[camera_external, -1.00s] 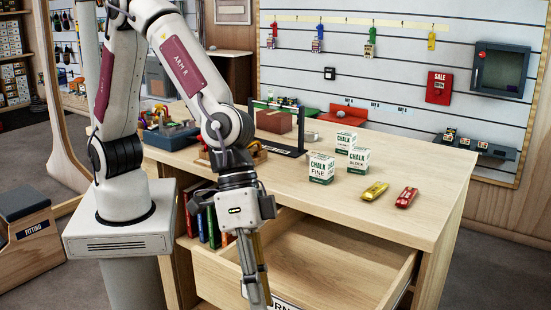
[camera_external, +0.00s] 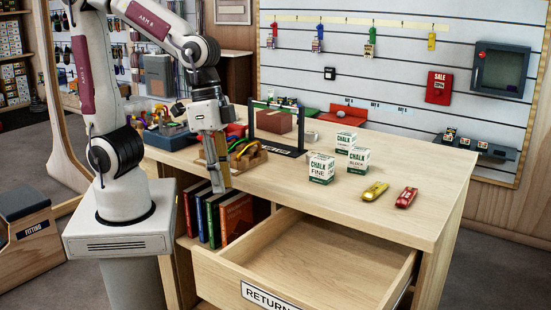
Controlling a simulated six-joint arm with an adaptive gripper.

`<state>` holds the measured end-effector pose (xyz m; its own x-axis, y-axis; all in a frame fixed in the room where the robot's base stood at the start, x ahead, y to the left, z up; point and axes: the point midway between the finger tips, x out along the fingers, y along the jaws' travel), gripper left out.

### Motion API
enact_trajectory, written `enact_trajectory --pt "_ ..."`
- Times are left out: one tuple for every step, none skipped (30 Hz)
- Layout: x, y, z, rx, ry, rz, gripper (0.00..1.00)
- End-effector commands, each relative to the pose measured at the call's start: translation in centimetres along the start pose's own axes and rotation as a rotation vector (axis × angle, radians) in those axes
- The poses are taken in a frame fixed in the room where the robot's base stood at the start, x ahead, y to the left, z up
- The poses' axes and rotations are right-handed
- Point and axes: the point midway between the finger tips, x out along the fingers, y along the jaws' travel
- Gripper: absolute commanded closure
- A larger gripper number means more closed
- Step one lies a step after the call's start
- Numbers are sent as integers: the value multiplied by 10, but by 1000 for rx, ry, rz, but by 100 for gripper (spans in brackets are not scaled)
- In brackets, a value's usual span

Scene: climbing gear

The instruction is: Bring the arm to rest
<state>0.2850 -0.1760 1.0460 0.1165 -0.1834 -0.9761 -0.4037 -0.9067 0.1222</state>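My gripper (camera_external: 219,187) hangs pointing down at the left front edge of the wooden counter (camera_external: 310,199), above the books and beside the wooden tray of gear. Its fingers look close together, but from this side I cannot tell whether they are open or shut. I see nothing held in it. My arm is bent, with its elbow raised above the left part of the counter.
A pulled-out drawer (camera_external: 315,262) labelled RETURN stands open and looks empty. Books (camera_external: 230,215) stand on the shelf beside it. Chalk boxes (camera_external: 321,168), a yellow carabiner-like item (camera_external: 375,191) and a red one (camera_external: 406,197) lie on the counter. A black stand (camera_external: 279,148) is behind.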

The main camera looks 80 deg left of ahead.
Motion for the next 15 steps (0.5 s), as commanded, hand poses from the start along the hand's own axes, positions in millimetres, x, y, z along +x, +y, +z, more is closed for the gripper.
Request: enact_trajectory --pt "-6 -10 7 -9 7 -14 76" --pt "-9 -16 11 -13 9 -23 76" --pt "-13 -23 17 -19 11 -35 76" --pt "-16 -28 21 -24 15 -43 76" --pt "-18 -33 25 -30 18 -52 76" --pt "-22 -40 31 -38 23 -64 76" --pt "-24 -45 34 -45 28 -72 76" --pt "-27 -49 38 -52 32 -80 76" --pt "-30 -55 43 -61 40 -91 76" --pt "-33 -60 47 -69 46 -99 76" --pt "-36 -64 50 -77 55 -107 76" --pt "-39 -69 54 -89 66 -117 76" --pt "-41 -73 57 -97 75 -124 76" --pt "-44 -77 59 -106 85 -132 76" --pt "-47 -82 62 -118 100 -142 76"
